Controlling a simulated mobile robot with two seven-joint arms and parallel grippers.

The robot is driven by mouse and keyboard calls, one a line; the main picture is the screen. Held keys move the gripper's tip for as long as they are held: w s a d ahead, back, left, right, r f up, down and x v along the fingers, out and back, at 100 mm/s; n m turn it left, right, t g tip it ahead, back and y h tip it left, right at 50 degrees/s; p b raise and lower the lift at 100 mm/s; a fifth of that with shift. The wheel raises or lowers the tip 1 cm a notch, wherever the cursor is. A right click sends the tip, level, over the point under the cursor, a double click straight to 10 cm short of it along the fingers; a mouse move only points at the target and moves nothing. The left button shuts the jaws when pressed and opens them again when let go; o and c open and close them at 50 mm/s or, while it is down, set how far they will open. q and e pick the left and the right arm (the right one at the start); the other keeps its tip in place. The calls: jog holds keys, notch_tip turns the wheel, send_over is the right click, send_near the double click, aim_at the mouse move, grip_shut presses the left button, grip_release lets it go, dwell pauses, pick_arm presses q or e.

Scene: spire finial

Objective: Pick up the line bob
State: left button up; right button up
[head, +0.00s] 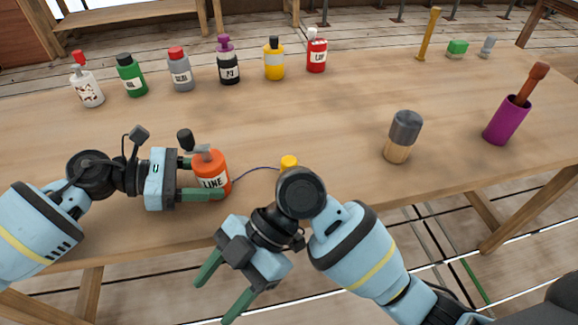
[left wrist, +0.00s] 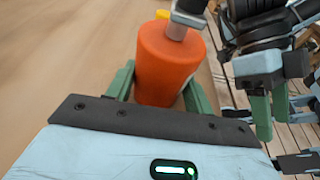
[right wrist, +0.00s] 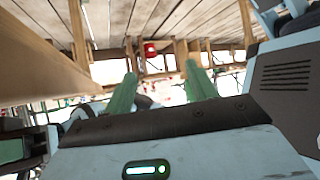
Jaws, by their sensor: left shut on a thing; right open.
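An orange bottle labelled LINE (head: 211,170) stands near the table's front edge. My left gripper (head: 205,180) is shut on it from the left; the bottle also shows between the fingers in the left wrist view (left wrist: 168,65). A thin dark line (head: 255,171) runs right from the bottle to a small yellow piece, seemingly the line bob (head: 289,162). A bit of yellow shows behind the bottle in the left wrist view (left wrist: 162,14). My right gripper (head: 214,299) is open and empty, off the table's front edge, lower left of the bob.
Several labelled bottles stand in a row at the back left, such as a yellow one (head: 274,60). A grey-topped wooden cylinder (head: 400,140) and a purple holder (head: 506,122) stand to the right. The table's (head: 320,110) middle is clear.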

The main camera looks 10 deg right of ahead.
aim_at(290, 160)
jog(key=w+d+r+t+h, duration=0.1)
jog(key=w+d+r+h, duration=0.1)
jog(key=w, duration=0.1)
jog(key=w+d+r+t+h, duration=0.1)
jog(key=w+d+r+h, duration=0.1)
jog(key=w, duration=0.2)
jog(key=w+d+r+h, duration=0.2)
jog(key=w, duration=0.2)
jog(key=shift+w+d+t, duration=0.15)
jog(key=shift+d+t, duration=0.2)
jog(key=shift+t, duration=0.05)
jog(key=w+d+r+m+t+h, duration=0.3)
jog(key=w+d+r+h, duration=0.1)
jog(key=w+d+r, duration=0.45)
jog(key=f, duration=0.6)
jog(key=shift+s+a, duration=0.1)
jog(key=shift+s, duration=0.1)
jog(key=shift+w+f, duration=0.2)
jog(key=shift+f, duration=1.15)
jog(key=shift+w+f, duration=0.15)
jog(key=shift+f, duration=1.15)
jog(key=c, duration=1.1)
jog(key=shift+o, duration=0.2)
notch_tip(290, 160, up, 10)
jog(key=shift+r, duration=0.1)
jog(key=shift+f, duration=4.5)
